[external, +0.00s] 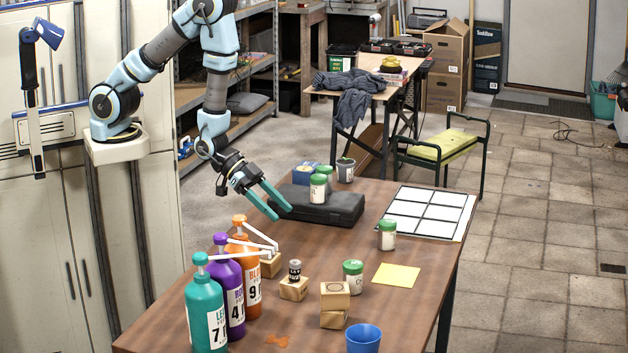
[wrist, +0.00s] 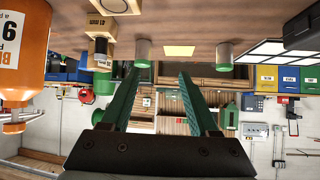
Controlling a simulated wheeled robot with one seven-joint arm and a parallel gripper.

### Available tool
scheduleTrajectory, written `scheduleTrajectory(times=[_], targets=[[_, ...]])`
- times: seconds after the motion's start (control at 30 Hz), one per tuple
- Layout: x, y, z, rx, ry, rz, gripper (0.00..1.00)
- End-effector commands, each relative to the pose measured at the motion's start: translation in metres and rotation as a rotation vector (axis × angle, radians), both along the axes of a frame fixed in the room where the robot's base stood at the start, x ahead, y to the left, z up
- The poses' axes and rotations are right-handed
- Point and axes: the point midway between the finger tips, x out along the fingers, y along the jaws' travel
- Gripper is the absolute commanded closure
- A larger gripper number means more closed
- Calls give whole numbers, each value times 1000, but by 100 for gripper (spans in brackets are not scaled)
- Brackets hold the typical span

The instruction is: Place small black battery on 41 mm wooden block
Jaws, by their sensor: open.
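The small black battery (external: 295,271), dark with a lighter top, stands upright on a small wooden block (external: 293,289) on the brown table. Both also show in the inverted wrist view, the battery (wrist: 101,47) against the block (wrist: 97,24), whose printed marking seems to read 41 mm. My gripper (external: 280,212) is open and empty, its green fingers above the table by the black case, behind the battery in the external view and apart from it. In the wrist view the gripper (wrist: 158,70) has a wide gap between its fingers.
Teal (external: 207,310), purple (external: 228,295) and orange (external: 247,280) pump bottles stand left of the battery. A black case (external: 320,205) lies behind.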

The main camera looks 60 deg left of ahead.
Motion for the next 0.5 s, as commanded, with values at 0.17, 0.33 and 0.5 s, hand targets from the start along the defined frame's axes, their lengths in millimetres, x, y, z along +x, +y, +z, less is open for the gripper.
scheduleTrajectory(times=[0.17, 0.33, 0.5], targets=[[58, 100, 32, 176, 145, 270, 39], [61, 203, 65, 305, 349, 517, 39], [27, 280, 98, 374, 561, 711, 39]])
